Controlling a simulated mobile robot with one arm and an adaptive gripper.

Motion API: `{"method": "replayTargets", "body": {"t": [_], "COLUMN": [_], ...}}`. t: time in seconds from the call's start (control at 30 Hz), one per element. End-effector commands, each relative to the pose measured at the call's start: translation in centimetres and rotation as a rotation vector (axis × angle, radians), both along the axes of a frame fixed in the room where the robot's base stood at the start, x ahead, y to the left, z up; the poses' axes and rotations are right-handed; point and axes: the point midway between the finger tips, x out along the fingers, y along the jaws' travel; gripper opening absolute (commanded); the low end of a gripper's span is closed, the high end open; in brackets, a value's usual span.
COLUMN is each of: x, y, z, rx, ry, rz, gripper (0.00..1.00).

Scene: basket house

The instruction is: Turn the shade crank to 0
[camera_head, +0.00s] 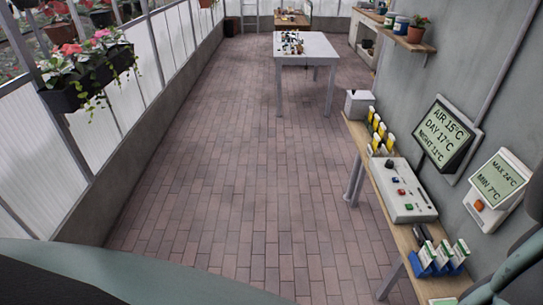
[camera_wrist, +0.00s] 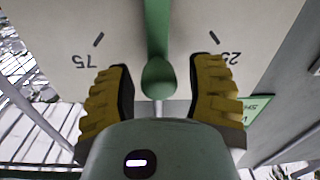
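In the wrist view a pale dial plate (camera_wrist: 60,25) carries dark tick marks with the numbers 75 at the left and 25 at the right. A green crank arm (camera_wrist: 157,25) runs down the picture between the two numbers and ends in a rounded green knob (camera_wrist: 158,75). My gripper (camera_wrist: 162,95) is open, with its yellow ribbed fingers on either side of the knob and a visible gap on both sides. The 0 mark is not visible. The crank does not show in the head view.
A green label (camera_wrist: 258,112) sits right of the dial plate, only partly readable. In the head view, a wall shelf (camera_head: 405,240) at the right holds a control box (camera_head: 398,190) and seed packets. A white table (camera_head: 308,46) stands farther back. The brick floor (camera_head: 230,160) is clear.

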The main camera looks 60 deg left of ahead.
Motion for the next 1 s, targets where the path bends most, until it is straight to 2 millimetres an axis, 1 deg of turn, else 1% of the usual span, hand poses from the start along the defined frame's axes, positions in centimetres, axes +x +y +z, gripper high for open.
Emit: {"method": "replayTargets", "body": {"t": [0.03,0.07,0.5,0.83,1.0], "x": [-0.01,-0.01,-0.02,0.06,0.31], "y": [-0.02,-0.02,-0.05,-0.04,0.01], "z": [0.00,0.00,0.02,0.01,-0.03], "rx": [0.000,0.000,0.000,-0.009,-0.052], "ry": [0.000,0.000,0.000,0.006,0.033], "rz": [0.000,-0.001,-0.001,-0.001,-0.002], "gripper": [0.48,0.45,0.00,0.00,0.00]}}
